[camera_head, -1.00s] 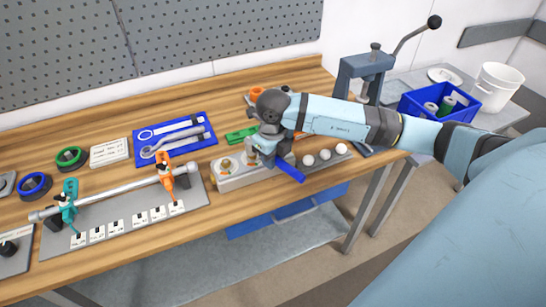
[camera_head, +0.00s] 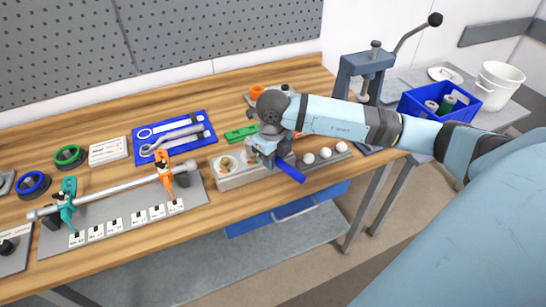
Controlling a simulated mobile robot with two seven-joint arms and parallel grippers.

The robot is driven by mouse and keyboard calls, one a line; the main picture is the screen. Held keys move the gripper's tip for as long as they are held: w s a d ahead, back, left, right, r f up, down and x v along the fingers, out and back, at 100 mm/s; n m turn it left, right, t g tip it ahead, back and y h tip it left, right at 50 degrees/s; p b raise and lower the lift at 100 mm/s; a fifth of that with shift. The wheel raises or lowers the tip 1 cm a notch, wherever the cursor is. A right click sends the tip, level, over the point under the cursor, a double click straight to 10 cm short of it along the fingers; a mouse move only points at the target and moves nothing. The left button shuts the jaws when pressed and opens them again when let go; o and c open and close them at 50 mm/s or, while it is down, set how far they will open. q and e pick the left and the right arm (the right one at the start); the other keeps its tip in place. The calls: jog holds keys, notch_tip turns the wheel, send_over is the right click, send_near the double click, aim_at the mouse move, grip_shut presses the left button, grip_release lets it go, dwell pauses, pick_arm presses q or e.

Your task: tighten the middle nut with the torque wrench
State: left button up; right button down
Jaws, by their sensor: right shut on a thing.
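My right gripper (camera_head: 268,146) comes in from the right over the grey block (camera_head: 232,182) near the bench's front edge. It is shut on the torque wrench, whose blue handle (camera_head: 290,175) sticks out toward the front right. The wrench's head is hidden behind the gripper and wrist. A brass-coloured nut (camera_head: 226,164) shows at the left of the block, clear of the gripper. The block's middle and right are largely covered, so I cannot see how the wrench sits on the middle nut. My left gripper is not in view.
A strip with several white balls (camera_head: 308,158) lies right of the block. A blue tray (camera_head: 183,148) with spanners is behind left. A shaft (camera_head: 120,191) held by orange and teal clamps lies at the left. A grey press (camera_head: 362,80) stands at the right.

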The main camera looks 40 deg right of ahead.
jog(key=shift+f+b, duration=0.55)
jog(key=shift+f, duration=0.2)
jog(key=shift+a, duration=0.1)
dwell(0.7)
jog(key=shift+w+a+r+m+p, duration=0.1)
jog(key=shift+a+m+p, duration=0.15)
jog(key=shift+a+m, duration=0.75)
jog(key=shift+w+a+m+p, duration=0.1)
jog(key=shift+a+m+p, duration=0.3)
jog(key=shift+m, duration=1)
jog(key=shift+a, duration=0.2)
